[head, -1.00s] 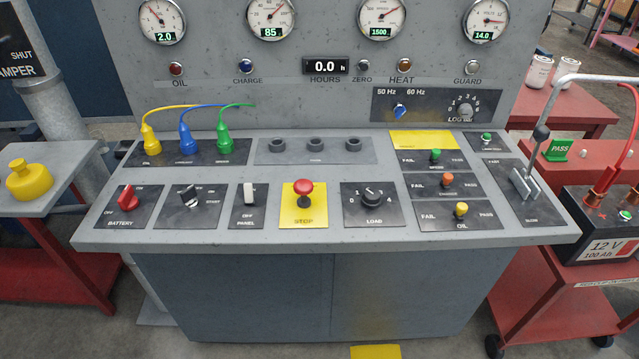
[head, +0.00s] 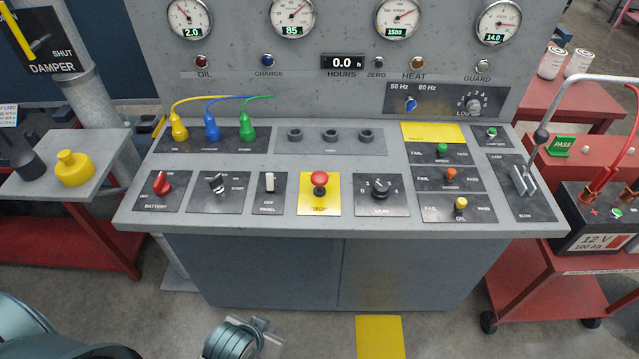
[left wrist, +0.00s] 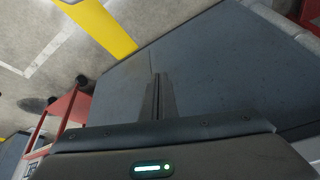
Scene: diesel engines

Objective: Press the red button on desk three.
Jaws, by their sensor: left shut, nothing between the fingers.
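The red button (head: 319,178) is a mushroom-shaped knob on a yellow plate (head: 319,206) near the front middle of the grey sloped desk (head: 290,228). It stands upright, with nothing touching it. My left arm comes in at the bottom left of the head view, and its wrist end (head: 235,340) is low in front of the desk, well below the button. In the left wrist view my left gripper (left wrist: 158,80) is shut and empty, with the blue-grey front panel of a cabinet (left wrist: 215,70) behind it. The button is not in the left wrist view. My right gripper is out of view.
A side table with a yellow object (head: 75,168) stands at left. A red cart with a battery (head: 600,215) stands at right.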

